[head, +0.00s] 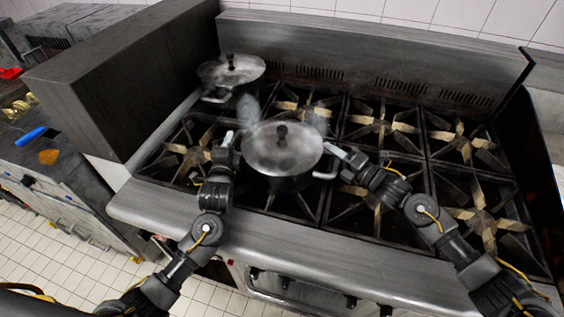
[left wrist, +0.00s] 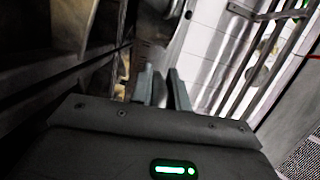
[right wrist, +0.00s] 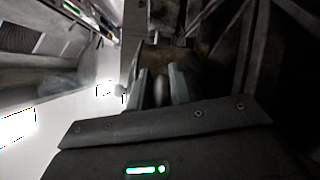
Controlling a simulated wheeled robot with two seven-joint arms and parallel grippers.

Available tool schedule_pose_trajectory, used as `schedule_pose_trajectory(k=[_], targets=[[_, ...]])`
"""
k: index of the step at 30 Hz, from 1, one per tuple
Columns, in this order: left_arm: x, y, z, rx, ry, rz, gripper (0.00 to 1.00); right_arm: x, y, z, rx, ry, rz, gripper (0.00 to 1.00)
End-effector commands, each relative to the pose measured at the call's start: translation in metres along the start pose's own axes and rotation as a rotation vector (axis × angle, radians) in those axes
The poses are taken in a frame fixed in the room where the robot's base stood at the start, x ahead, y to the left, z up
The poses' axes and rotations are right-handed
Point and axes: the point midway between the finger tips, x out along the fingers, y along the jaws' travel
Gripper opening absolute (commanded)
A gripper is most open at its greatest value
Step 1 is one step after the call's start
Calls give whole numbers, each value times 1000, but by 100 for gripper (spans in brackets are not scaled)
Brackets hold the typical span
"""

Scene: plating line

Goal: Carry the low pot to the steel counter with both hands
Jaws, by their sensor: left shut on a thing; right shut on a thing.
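The low pot (head: 277,184) sits at the front of the stove in the head view, upright, with a shiny lid (head: 262,156) and a dark knob. My left gripper (head: 229,140) is shut at its left side; the handle there is hidden. My right gripper (head: 339,154) is shut at its right side, where a pale loop handle (head: 327,174) shows. In the left wrist view the left fingers (left wrist: 165,90) are close together, and what they hold is unclear. In the right wrist view something dark and rounded lies between the right fingers (right wrist: 159,88). I cannot tell which surface is the steel counter.
A second lidded pot (head: 231,70) stands at the back left of the stove. Burner grates (head: 380,128) to the right are empty. A tall steel block (head: 130,70) walls the stove's left side. Beyond it is a low grey unit (head: 75,165) with a blue item (head: 31,136).

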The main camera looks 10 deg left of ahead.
Motion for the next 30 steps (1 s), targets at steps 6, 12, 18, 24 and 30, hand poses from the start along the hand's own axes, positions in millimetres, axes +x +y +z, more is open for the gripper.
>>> schedule_pose_trajectory(k=[6, 12, 18, 24, 30], targets=[[0, 0, 0, -3, -1, -1, 0, -1, -2, -1, -2, 1, -4, 0], [0, 0, 0, -3, -1, -1, 0, -1, -2, -1, -2, 1, -4, 0], [1, -3, 0, -5, -1, -7, 0, 0, 1, 1, -4, -1, 2, 0], [1, -9, 0, -5, -1, -7, 0, 0, 6, 2, -4, -1, 2, 0], [1, -24, -1, -5, -2, -6, 0, 0, 21, 8, -4, -1, 3, 0]])
